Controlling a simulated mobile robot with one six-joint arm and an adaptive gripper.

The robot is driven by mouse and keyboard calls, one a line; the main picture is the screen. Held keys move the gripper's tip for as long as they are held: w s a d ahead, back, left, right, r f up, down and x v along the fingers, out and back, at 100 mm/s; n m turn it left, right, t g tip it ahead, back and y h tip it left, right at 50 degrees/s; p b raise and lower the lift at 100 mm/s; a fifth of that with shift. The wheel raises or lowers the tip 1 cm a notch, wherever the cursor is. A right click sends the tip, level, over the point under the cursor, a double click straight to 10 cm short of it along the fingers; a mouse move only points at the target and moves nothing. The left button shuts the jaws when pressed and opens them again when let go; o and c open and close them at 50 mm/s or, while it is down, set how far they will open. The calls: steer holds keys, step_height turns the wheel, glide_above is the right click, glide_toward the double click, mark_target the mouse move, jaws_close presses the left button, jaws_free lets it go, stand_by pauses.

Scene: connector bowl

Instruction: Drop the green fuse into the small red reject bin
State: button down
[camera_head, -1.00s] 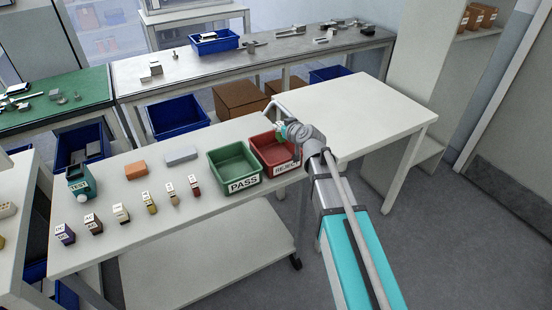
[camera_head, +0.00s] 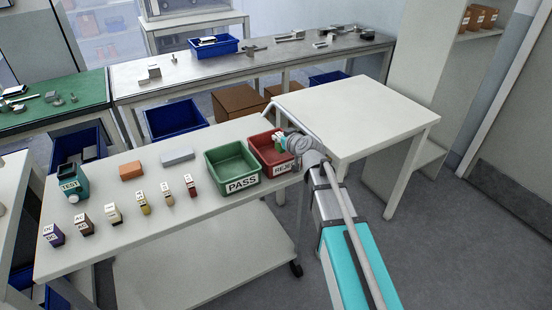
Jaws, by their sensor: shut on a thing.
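The small red reject bin (camera_head: 259,140) stands on the white workbench, right of the green PASS bin. Its label is partly covered by my arm. My gripper (camera_head: 281,142) is at the right part of the red bin, over its opening as seen from here. It is shut on a small green thing, which seems to be the green fuse (camera_head: 278,135). The fuse is small in the picture and partly hidden by the gripper. I cannot tell how high it is above the bin floor.
The green PASS bin (camera_head: 234,185) is close on the left. Several small labelled blocks, an orange block (camera_head: 131,171), a grey block (camera_head: 178,157) and a teal TEST box (camera_head: 72,181) stand further left. A bare white table (camera_head: 355,110) is behind my arm.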

steer(key=shift+c, duration=2.1)
jaws_free()
steer(key=shift+r, duration=0.2)
